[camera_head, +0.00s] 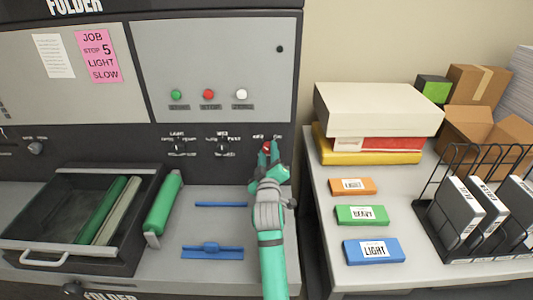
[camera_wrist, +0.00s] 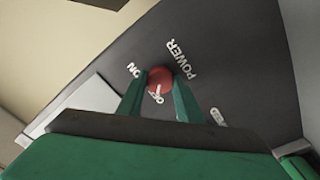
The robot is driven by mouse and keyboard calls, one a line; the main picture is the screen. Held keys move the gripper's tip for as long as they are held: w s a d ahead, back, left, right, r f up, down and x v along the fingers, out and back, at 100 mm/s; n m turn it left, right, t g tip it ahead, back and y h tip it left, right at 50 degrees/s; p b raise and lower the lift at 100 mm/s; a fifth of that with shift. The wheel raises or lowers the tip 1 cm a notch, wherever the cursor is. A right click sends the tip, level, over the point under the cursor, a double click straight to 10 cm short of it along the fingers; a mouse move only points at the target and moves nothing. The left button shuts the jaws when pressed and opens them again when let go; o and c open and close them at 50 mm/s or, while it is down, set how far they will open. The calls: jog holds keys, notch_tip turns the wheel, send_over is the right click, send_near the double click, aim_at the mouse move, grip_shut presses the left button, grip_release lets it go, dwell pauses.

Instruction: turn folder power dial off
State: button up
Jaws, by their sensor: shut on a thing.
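The folder power dial is a red round knob (camera_wrist: 160,79) on the dark panel of the folder, with the words POWER, ON and OFF around it in the wrist view. A pale pointer line on it points toward OFF. My gripper (camera_wrist: 161,88) has its two green fingers on either side of the knob, shut on it. In the head view my green arm reaches up to the dial (camera_head: 266,147) at the right end of the folder's lower panel; the fingers partly cover the dial and its labels there.
Two dials (camera_head: 222,146) marked with scales sit left of the power dial. Green, red and white buttons (camera_head: 208,94) are above. An open drawer (camera_head: 85,250) with rollers stands at left. A side table (camera_head: 410,185) at right holds boxes, colored blocks and a wire rack.

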jog(key=shift+r, duration=0.35)
jog(key=o, duration=1)
jog(key=shift+o, duration=0.2)
jog(key=shift+f, duration=0.2)
jog(key=s, duration=1.1)
jog(key=shift+f, duration=0.3)
jog(key=shift+w+d, duration=0.1)
jog(key=shift+w, duration=0.05)
